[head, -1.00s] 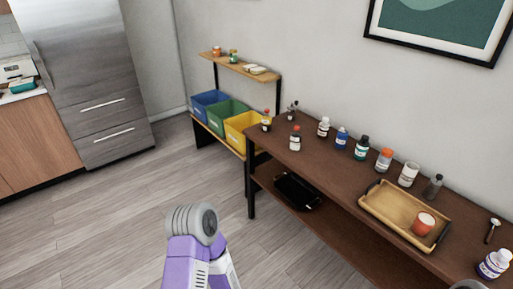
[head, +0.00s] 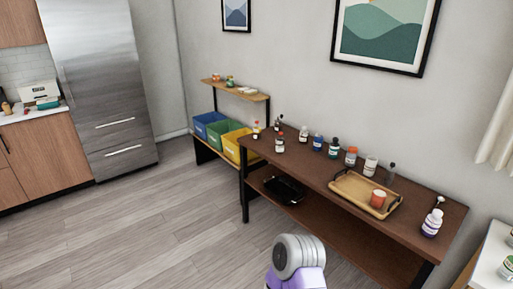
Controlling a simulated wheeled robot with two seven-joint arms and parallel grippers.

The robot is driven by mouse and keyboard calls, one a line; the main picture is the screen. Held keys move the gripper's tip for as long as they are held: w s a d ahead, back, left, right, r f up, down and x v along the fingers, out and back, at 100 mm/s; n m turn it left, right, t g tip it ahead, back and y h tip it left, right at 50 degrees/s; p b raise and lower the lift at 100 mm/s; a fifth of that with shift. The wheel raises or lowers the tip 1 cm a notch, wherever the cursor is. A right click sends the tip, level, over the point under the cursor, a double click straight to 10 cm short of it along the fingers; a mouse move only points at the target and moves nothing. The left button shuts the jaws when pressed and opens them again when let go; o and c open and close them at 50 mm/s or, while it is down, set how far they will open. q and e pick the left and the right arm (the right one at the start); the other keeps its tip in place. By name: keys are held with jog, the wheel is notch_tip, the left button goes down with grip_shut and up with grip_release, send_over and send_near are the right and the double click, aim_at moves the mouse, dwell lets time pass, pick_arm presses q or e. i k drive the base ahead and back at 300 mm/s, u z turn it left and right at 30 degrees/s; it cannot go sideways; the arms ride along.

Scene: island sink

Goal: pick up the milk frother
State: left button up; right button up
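I cannot tell for certain which thing is the milk frother. A small slim utensil (head: 439,201) with a pale round end is at the right end of the brown console table (head: 400,222), just behind a white bottle with a purple label (head: 432,222). It is too small to make out clearly. Neither of my grippers is in view. Only a purple and grey part of my own arm shows at the bottom edge, well short of the table.
Several bottles line the table's back, with a wooden tray (head: 345,197) holding an orange candle (head: 378,199). A black tray (head: 284,190) lies on the lower shelf. Blue, green and yellow bins (head: 238,147) stand left. A white counter (head: 492,270) is at right. Floor (head: 150,235) is clear.

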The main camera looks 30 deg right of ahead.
aim_at(280, 143)
jog(key=z, duration=0.1)
jog(key=i, duration=1.5)
jog(key=z, duration=1.35)
jog(key=i, duration=0.85)
jog(key=z, duration=1)
